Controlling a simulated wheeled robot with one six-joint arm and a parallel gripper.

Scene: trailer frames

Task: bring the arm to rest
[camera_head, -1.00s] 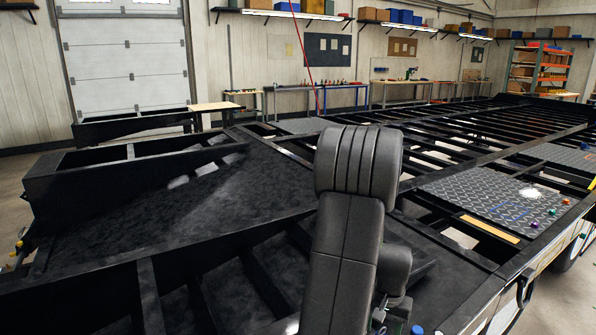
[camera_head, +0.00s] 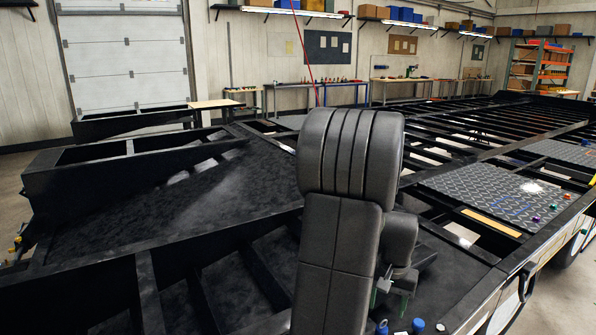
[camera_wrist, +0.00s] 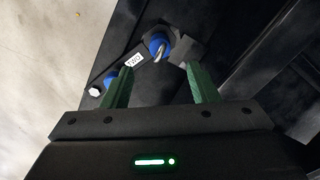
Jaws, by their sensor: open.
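My gripper (camera_wrist: 160,88) shows in the wrist view with its two green fingers spread apart and nothing between them. Beyond the fingertips is a blue round fitting (camera_wrist: 158,45) with a metal hook or pin on the black frame. In the head view my arm (camera_head: 345,200) stands folded in front of the black trailer frame (camera_head: 180,210).
Blue caps (camera_head: 419,325) sit on the frame near the bottom edge. A tread plate (camera_head: 485,192) with small coloured pieces is at right. Workbenches (camera_head: 400,82) line the back wall. Bare floor (camera_wrist: 45,50) is at left.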

